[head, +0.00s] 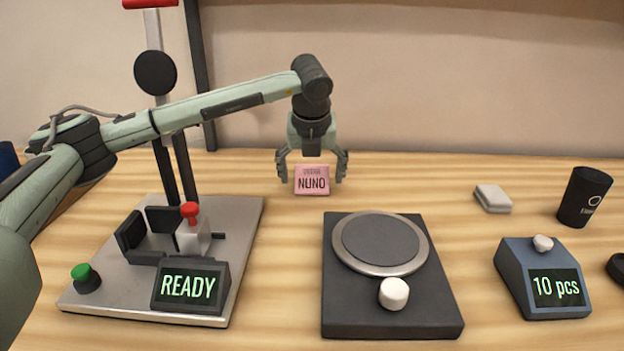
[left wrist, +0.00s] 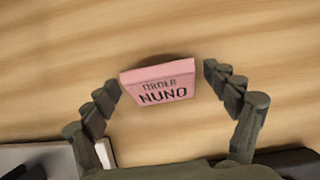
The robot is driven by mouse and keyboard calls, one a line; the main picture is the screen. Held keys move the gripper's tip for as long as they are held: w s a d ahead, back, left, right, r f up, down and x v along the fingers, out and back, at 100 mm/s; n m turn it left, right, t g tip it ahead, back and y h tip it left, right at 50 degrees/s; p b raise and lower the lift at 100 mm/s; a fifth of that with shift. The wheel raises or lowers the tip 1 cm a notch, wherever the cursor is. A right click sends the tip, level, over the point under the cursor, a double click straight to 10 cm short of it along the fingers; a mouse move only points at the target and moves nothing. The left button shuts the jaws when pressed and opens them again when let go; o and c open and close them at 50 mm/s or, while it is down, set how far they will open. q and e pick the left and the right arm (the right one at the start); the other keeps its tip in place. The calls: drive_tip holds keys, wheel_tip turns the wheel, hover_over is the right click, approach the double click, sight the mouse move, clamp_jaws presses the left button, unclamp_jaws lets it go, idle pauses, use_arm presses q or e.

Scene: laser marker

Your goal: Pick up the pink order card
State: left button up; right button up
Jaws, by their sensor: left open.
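The pink order card (head: 312,181) stands on the wooden table near the back, with "ORDER NUNO" in dark letters on its face. It also shows in the left wrist view (left wrist: 160,84), slightly tilted in the picture. My left gripper (head: 312,176) is open, pointing down over the card, with one finger on each side. My right gripper is not in view.
The laser marker (head: 245,215) with its "READY" display stands left. A dark turntable (head: 390,315) stands in front of the card. A "10 pcs" counter (head: 545,280), a black cup (head: 584,197) and a grey block (head: 493,198) are right. Table around the card is clear.

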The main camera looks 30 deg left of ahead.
use_arm(q)
drive_tip(key=c, duration=1.2)
drive_tip(key=shift+c, duration=0.2)
drive_tip(key=shift+r, duration=0.15)
